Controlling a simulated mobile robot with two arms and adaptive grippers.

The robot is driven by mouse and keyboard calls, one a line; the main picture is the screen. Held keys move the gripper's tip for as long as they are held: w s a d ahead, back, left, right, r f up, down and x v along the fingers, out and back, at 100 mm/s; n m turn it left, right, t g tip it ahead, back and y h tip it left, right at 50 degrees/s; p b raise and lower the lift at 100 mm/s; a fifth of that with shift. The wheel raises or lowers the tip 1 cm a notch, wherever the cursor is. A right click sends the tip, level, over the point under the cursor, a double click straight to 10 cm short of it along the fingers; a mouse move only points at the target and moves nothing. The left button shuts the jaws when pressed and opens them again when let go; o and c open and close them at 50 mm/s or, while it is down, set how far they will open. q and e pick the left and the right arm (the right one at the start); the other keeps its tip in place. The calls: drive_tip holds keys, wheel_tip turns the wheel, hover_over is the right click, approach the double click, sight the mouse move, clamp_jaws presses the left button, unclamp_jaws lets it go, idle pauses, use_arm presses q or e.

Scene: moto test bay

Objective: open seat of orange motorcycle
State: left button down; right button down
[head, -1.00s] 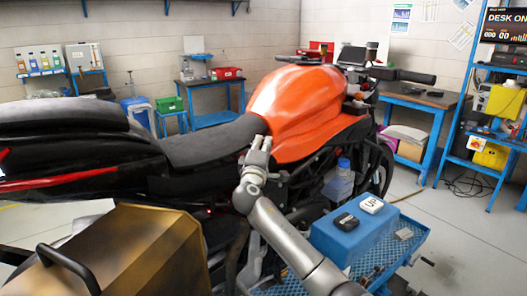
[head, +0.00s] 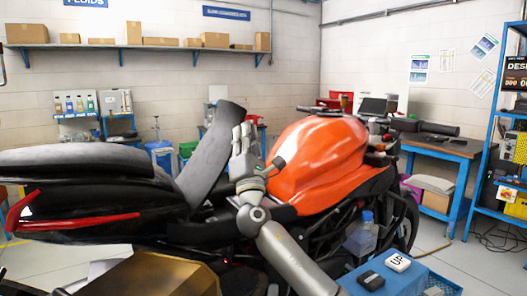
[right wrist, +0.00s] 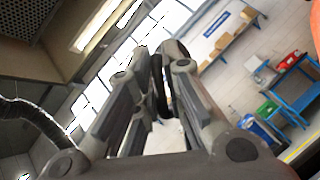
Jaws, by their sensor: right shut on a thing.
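The orange motorcycle (head: 318,158) stands across the middle of the head view, its tank to the right and its tail to the left. Its dark grey seat (head: 208,152) is tilted steeply up, with its lower end by the tail section (head: 95,195) and its front end raised. My right gripper (head: 243,138) is at the raised part of the seat, shut on its edge. In the right wrist view the fingers (right wrist: 160,85) close around a dark edge; the exact contact is hard to make out. My left gripper is not in view.
A blue cart (head: 400,283) with a white "UP" block (head: 398,262) and a black block (head: 371,281) stands at the front right. A workbench (head: 440,148) and blue shelving (head: 490,170) are behind on the right. A wall shelf (head: 90,46) holds several boxes.

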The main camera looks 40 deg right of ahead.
drive_tip(key=a+r+n+t+y, duration=0.3)
drive_tip(key=a+n+y, duration=0.5)
drive_tip(key=a+n, duration=0.1)
drive_tip(key=shift+w+r+t+y+p, duration=0.3)
drive_tip(key=shift+w+r+t+p, duration=0.1)
drive_tip(key=shift+w, duration=0.05)
drive_tip(key=c, duration=1.9)
unclamp_jaws()
drive_tip(key=shift+o, duration=0.2)
drive_tip(key=shift+f, duration=0.15)
